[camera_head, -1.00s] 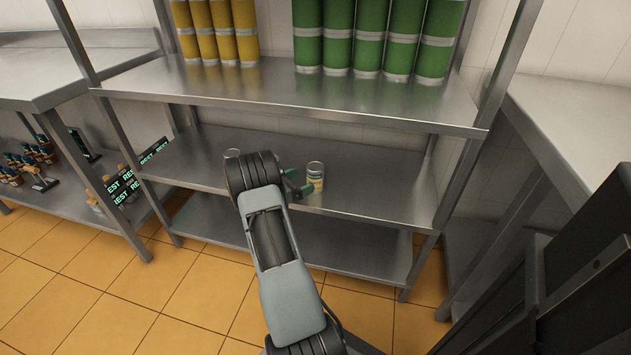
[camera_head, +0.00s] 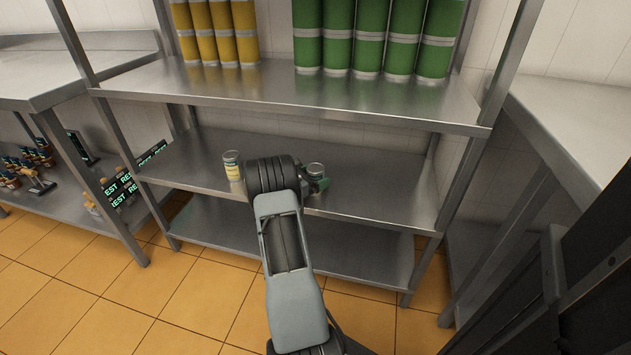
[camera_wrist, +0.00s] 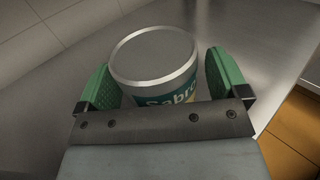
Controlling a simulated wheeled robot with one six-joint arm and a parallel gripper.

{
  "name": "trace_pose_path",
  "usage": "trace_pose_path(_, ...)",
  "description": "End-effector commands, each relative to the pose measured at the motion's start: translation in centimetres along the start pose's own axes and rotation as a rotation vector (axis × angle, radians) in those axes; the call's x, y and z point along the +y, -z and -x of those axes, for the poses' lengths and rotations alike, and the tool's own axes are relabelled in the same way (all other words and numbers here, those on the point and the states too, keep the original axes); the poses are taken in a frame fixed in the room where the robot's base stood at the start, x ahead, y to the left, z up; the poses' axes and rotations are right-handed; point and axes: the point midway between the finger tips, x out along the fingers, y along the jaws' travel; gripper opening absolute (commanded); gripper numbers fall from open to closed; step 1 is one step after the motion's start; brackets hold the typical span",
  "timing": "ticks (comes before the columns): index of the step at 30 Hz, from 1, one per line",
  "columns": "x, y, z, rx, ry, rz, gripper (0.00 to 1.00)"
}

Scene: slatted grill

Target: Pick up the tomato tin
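A small tin (camera_head: 316,169) stands upright on the middle shelf (camera_head: 375,190), partly hidden by my gripper (camera_head: 319,185). In the wrist view the same tin (camera_wrist: 152,58) has a grey metal lid and a teal label reading "Sabro…"; its lower part is hidden. I cannot read whether it is tomato. My gripper (camera_wrist: 164,88) is open, with one green finger on each side of the tin. A small gap shows at the right finger; contact at the left is unclear. A second tin (camera_head: 232,166) with a pale yellow label stands to the left of my arm.
Tall yellow can stacks (camera_head: 215,30) and green can stacks (camera_head: 370,38) stand on the shelf above (camera_head: 280,95). Metal posts bound the rack. Bottles and small goods (camera_head: 30,165) sit on the left lower shelf. The middle shelf right of the tin is clear.

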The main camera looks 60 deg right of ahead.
Motion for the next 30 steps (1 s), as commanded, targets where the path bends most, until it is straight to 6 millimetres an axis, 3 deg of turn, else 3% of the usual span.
trace_pose_path(2, 0.00, 0.00, 0.02, 0.000, 0.000, 0.000, 0.84)
trace_pose_path(22, 0.02, -0.10, 0.03, -0.002, 0.000, -0.002, 0.20)
trace_pose_path(30, 0.02, -0.49, 0.03, -0.002, 0.000, -0.002, 0.20)
